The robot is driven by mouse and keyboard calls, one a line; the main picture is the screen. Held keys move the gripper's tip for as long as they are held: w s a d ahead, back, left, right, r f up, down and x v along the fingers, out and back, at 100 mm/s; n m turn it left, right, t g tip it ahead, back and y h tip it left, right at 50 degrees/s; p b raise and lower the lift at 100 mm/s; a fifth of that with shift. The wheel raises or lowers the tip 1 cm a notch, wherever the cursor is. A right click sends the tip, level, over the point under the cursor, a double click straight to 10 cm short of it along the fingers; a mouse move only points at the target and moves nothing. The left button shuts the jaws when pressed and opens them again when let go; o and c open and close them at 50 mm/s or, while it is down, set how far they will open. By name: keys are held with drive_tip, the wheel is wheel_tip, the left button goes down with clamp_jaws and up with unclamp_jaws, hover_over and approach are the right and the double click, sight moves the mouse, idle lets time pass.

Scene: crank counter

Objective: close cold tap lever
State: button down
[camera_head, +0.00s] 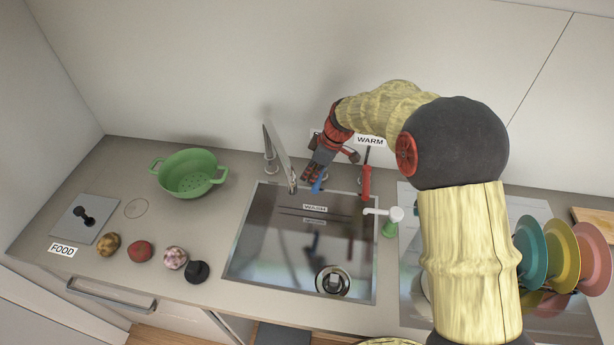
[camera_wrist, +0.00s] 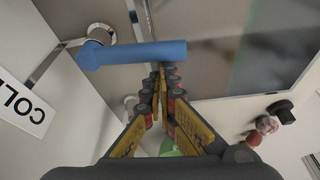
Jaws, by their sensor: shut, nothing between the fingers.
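The cold tap lever is a blue bar (camera_wrist: 140,52) on a chrome mount (camera_wrist: 102,35) in the wrist view. In the head view only a small blue piece (camera_head: 317,187) shows at the sink's back edge, beneath my gripper (camera_head: 309,180); the rest is hidden. My gripper (camera_wrist: 163,70) is shut and empty. Its fingertips are beside the bar, near its free end; I cannot tell whether they touch it. A COLD label (camera_wrist: 20,106) is on the wall panel at the left of the wrist view.
A red lever (camera_head: 366,181) stands right of my gripper under the WARM label (camera_head: 370,141). The chrome spout (camera_head: 278,155) rises close on the left. The sink (camera_head: 260,255) lies in front. A soap dispenser (camera_head: 390,225) stands at its right edge, and a green colander (camera_head: 188,173) further left.

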idle(0.5)
wheel_tip(320, 180, up, 12)
drive_tip(key=s+g+p, duration=0.1)
drive_tip(key=s+p, duration=0.1)
drive_tip(key=p, duration=0.4)
wheel_tip(320, 180, down, 12)
drive_tip(key=w+p, duration=0.2)
drive_tip(key=shift+w+a+n+t, duration=0.2)
drive_tip(key=shift+w+n+t, duration=0.1)
drive_tip(key=shift+n+t, duration=0.1)
idle(0.3)
drive_tip(key=shift+f, duration=0.1)
